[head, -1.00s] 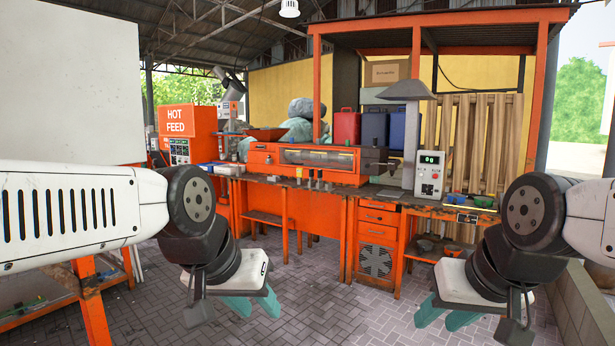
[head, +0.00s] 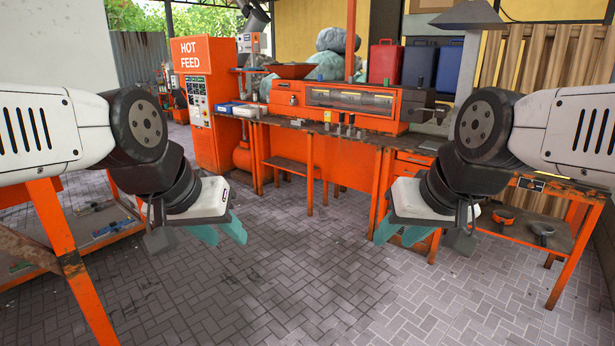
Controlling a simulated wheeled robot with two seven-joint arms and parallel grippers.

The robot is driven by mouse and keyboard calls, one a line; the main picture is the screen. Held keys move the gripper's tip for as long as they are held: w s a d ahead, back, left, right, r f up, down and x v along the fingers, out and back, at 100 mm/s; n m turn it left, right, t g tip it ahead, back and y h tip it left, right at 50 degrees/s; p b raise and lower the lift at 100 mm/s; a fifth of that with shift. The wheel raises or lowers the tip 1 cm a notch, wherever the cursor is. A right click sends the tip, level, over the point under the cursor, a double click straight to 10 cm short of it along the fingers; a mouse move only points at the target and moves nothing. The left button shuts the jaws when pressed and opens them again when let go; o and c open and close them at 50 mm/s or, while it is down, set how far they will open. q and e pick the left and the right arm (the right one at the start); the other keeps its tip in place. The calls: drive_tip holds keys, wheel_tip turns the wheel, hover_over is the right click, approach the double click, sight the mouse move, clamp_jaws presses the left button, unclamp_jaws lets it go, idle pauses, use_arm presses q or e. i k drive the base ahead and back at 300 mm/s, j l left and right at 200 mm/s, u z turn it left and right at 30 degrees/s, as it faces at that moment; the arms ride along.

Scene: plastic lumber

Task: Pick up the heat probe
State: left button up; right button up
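I cannot make out a heat probe for certain. Several small upright tools (head: 340,126) stand along the front of the workbench (head: 285,122), too small to identify. My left gripper (head: 221,238) hangs over the paved floor, in front of the bench, with its teal fingers apart and nothing between them. My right gripper (head: 402,236) hangs further right, also with its fingers apart and empty. Neither gripper touches the bench. My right arm hides part of the bench's right end.
An orange extruder (head: 290,98) sits on the bench. The orange HOT FEED cabinet (head: 187,50) stands to its left. A lower orange table (head: 574,245) is at the right, and an orange-framed rack (head: 52,240) is at the near left. The paved floor (head: 270,290) between is clear.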

sight(328, 114)
drive_tip(key=i, duration=2.65)
drive_tip(key=i+j+z, duration=0.1)
drive_tip(key=i, duration=0.35)
drive_tip(key=i+j+z, duration=0.1)
drive_tip(key=i, duration=0.4)
drive_tip(key=i+j+z, duration=0.15)
drive_tip(key=i, duration=0.3)
drive_tip(key=i+j+z, duration=0.1)
drive_tip(key=i, duration=0.4)
drive_tip(key=i+j+z, duration=0.35)
drive_tip(key=i, duration=0.2)
drive_tip(key=i+j+z, duration=0.4)
drive_tip(key=i+j, duration=0.05)
drive_tip(key=j, duration=0.1)
